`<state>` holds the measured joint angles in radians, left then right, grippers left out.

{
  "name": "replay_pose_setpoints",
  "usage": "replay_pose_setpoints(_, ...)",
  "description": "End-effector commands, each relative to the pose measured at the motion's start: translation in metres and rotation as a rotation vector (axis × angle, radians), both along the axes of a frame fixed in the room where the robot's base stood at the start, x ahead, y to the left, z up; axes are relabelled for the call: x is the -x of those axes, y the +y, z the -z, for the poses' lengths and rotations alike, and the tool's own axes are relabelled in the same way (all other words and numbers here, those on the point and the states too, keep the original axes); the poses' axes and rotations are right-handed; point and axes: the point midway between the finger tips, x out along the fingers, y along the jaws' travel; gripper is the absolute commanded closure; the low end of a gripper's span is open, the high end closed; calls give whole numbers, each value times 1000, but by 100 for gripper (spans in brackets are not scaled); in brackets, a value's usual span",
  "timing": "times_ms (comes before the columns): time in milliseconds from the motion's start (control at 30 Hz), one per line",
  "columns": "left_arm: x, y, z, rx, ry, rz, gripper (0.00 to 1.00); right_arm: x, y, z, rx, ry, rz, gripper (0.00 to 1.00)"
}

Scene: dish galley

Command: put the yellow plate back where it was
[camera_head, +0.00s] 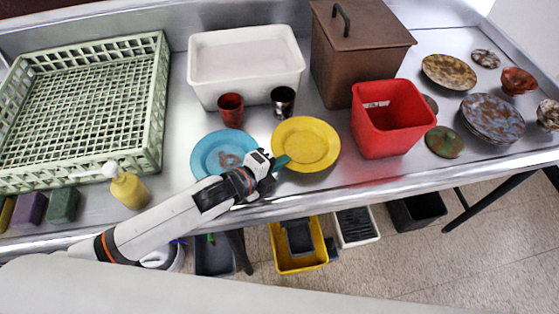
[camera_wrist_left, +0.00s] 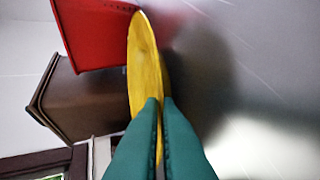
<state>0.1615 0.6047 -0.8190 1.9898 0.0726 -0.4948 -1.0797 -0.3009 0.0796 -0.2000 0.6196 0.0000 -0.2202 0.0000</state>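The yellow plate (camera_head: 306,144) is right of the blue plate (camera_head: 207,152) near the counter's front edge. My left gripper (camera_head: 281,162) reaches in across the blue plate, and its green fingertips are at the yellow plate's left rim. In the left wrist view the two green fingers (camera_wrist_left: 160,104) close on the rim of the yellow plate (camera_wrist_left: 144,65), one on each side. The plate shows nearly edge-on there, with a dark shadow beside it on the metal, so it appears a little above the counter. My right gripper is not in view.
The red bin (camera_head: 390,120) stands close right of the yellow plate. A dark cup (camera_head: 283,102) and a red cup (camera_head: 231,110) stand behind, before a white tub (camera_head: 245,62). A green rack (camera_head: 85,110) fills the left. A brown box (camera_head: 355,60) is behind.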

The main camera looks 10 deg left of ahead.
Motion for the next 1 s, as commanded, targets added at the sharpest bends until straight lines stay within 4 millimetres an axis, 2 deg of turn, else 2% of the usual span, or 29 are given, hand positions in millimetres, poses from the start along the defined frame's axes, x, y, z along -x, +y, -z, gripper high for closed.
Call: replay_pose_setpoints(1000, 3, 1, 28, -10, 15, 0, 100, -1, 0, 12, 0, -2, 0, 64)
